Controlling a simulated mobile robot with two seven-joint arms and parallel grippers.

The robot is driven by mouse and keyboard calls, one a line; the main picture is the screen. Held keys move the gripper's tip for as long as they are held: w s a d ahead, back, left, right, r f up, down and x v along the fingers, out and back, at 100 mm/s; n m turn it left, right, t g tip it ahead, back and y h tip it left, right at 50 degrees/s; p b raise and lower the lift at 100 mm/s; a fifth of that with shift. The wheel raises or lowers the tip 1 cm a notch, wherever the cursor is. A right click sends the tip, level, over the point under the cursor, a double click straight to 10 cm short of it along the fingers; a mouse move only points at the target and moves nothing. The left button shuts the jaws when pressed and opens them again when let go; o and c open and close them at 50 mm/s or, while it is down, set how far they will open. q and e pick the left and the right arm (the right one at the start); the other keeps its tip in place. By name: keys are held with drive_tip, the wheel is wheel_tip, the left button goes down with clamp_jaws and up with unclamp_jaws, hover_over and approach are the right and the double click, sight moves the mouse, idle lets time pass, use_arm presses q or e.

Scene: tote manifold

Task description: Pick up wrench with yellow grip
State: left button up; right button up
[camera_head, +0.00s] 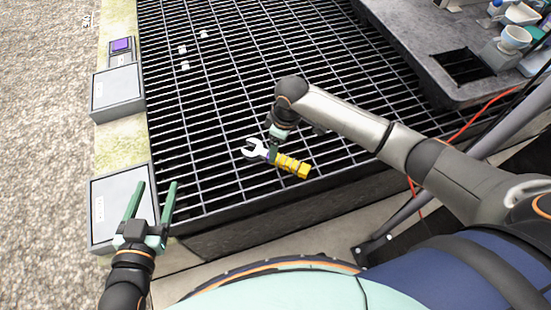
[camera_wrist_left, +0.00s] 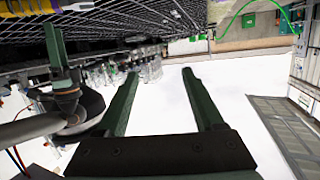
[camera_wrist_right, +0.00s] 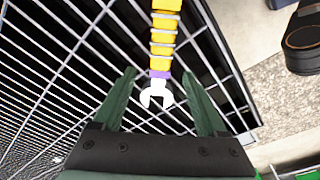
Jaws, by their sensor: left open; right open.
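The wrench (camera_head: 290,164) lies on the dark metal grating, with a silver open-jaw head at the left and a banded yellow grip at the right. In the right wrist view its yellow grip (camera_wrist_right: 164,35) runs up to the top edge, with a purple band near the silver head. My right gripper (camera_wrist_right: 159,72) is open, pointing down over the wrench, with the head and purple band showing between its fingers. Whether the fingers are level with it is unclear. My left gripper (camera_head: 155,184) is open and empty at the grating's left front, apart from the wrench.
The grating (camera_head: 215,100) is mostly bare, with several small white pieces (camera_head: 184,66) farther back. Grey boxes (camera_head: 118,92) line its left edge. A grey table (camera_head: 410,35) with cups and bottles stands at the back right. An orange cable (camera_head: 480,115) hangs at the right.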

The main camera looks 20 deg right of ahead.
drive_tip(key=shift+f, duration=0.3)
drive_tip(key=f, duration=0.1)
drive_tip(key=f+b, duration=0.1)
drive_tip(key=f, duration=0.1)
drive_tip(key=f+b, duration=0.1)
drive_tip(key=shift+w+a+f, duration=0.2)
drive_tip(key=shift+a+f, duration=0.05)
drive_tip(key=shift+a, duration=0.05)
use_arm(q)
wheel_tip(320, 180, up, 14)
drive_tip(key=m+t+h, duration=0.3)
drive_tip(key=t, duration=0.2)
drive_tip(key=shift+d+r+t, duration=0.25)
drive_tip(key=shift+d+t, duration=0.15)
use_arm(e)
drive_tip(key=shift+f, duration=0.1)
clamp_jaws()
